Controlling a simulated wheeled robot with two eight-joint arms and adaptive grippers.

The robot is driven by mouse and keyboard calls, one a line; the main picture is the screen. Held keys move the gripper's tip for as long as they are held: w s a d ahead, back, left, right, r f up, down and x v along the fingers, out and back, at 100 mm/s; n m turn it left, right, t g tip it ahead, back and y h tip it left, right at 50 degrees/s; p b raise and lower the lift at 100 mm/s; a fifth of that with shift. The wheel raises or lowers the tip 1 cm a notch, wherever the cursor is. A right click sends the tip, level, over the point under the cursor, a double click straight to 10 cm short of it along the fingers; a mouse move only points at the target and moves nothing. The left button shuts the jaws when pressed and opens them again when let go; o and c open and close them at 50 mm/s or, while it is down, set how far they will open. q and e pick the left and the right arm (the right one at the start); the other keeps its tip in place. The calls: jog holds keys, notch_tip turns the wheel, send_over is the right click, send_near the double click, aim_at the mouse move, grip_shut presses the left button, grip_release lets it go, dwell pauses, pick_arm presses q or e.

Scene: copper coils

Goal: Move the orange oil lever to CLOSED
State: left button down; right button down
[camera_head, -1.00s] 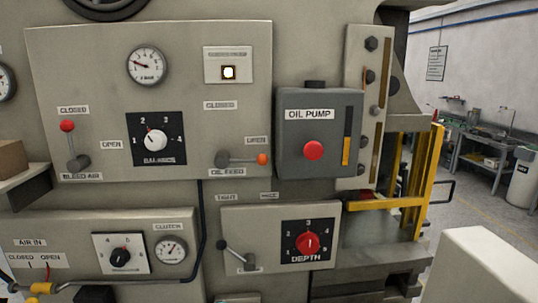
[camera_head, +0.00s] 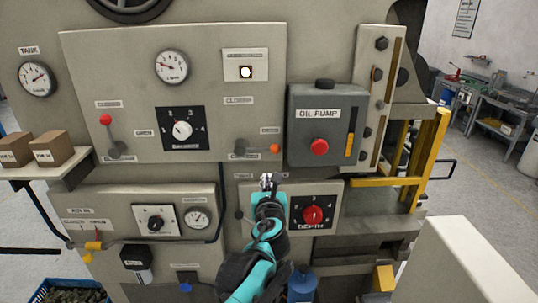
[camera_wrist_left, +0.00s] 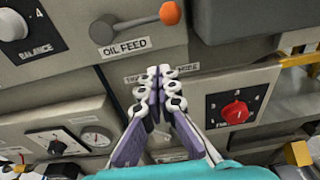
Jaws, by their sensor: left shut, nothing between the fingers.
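The orange oil lever (camera_head: 275,148) is on the upper panel, its arm lying level with the orange knob at the right end, near the OPEN label (camera_head: 270,130). A CLOSED label (camera_head: 239,100) is above its pivot. In the left wrist view the orange knob (camera_wrist_left: 171,13) and the grey arm show above the OIL FEED label (camera_wrist_left: 125,46). My left gripper (camera_head: 268,180) is shut and empty, just below the lever and apart from it. Its fingertips (camera_wrist_left: 159,72) meet below the OIL FEED label in the left wrist view. My right gripper is not in view.
The dark OIL PUMP box (camera_head: 325,135) with a red button sticks out right of the lever. The DEPTH dial (camera_head: 313,214) is right of my left arm. A red-knobbed lever (camera_head: 107,120) is at the left. A shelf with boxes (camera_head: 50,149) juts out at far left.

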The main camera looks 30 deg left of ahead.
pick_arm(q)
jog(key=p+x, duration=0.1)
jog(key=x, duration=0.9)
jog(key=r, duration=0.1)
jog(key=r+p, duration=0.1)
jog(key=r, duration=0.1)
jog(key=shift+s+d+r+p, duration=0.1)
jog(key=shift+s+p, duration=0.1)
jog(key=shift+p, duration=0.1)
jog(key=shift+r, duration=0.3)
jog(key=shift+s+d+r, duration=0.1)
jog(key=shift+s+r, duration=0.05)
